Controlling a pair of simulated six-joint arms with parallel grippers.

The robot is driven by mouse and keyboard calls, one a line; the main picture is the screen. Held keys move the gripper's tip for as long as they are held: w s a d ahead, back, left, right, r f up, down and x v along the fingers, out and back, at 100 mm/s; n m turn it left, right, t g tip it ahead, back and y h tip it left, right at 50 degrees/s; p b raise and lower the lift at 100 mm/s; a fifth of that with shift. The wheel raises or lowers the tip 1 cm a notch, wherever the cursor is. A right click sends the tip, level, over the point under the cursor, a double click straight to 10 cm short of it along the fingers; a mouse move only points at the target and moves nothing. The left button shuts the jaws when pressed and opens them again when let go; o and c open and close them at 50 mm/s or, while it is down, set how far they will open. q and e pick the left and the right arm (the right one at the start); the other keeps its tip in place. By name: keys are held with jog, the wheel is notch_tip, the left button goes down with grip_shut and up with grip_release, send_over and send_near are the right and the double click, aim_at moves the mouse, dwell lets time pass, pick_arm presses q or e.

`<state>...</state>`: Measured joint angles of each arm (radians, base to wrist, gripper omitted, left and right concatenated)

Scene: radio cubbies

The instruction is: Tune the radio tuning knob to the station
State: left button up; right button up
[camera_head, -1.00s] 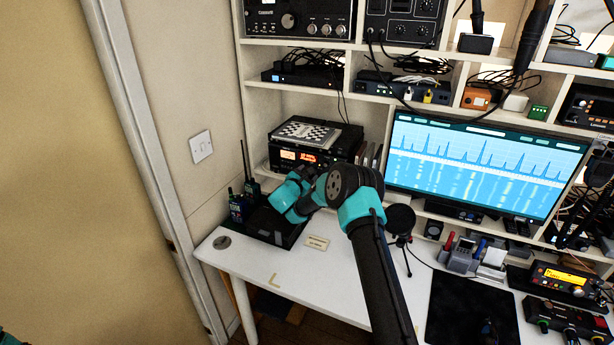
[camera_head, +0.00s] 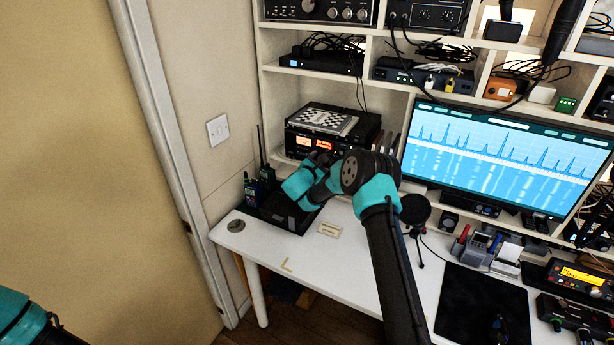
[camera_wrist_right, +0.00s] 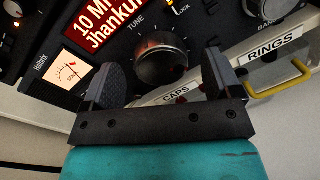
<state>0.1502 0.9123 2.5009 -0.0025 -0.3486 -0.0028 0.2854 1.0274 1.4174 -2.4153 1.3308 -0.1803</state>
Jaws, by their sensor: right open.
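The black radio (camera_head: 294,150) stands in a lower left cubby, with a lit dial and a red display facing out. In the right wrist view its round black tuning knob (camera_wrist_right: 162,60), under the label "TUNE", sits between the fingers of my right gripper (camera_wrist_right: 163,68). The gripper is open, one finger to each side of the knob, with a visible gap on both sides. In the head view my right arm hides the knob. Of my left arm only a teal link shows at the bottom left; its gripper is out of frame.
A smaller knob (camera_wrist_right: 265,8) and drawers labelled "CAPS" and "RINGS" are close to the right finger. Handheld radios (camera_head: 257,187) stand in a black tray (camera_head: 290,218) below. A microphone (camera_head: 415,209) stands right of my arm.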

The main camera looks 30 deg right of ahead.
jog(key=v, duration=1.6)
jog(key=shift+a, duration=0.25)
dwell(4.6)
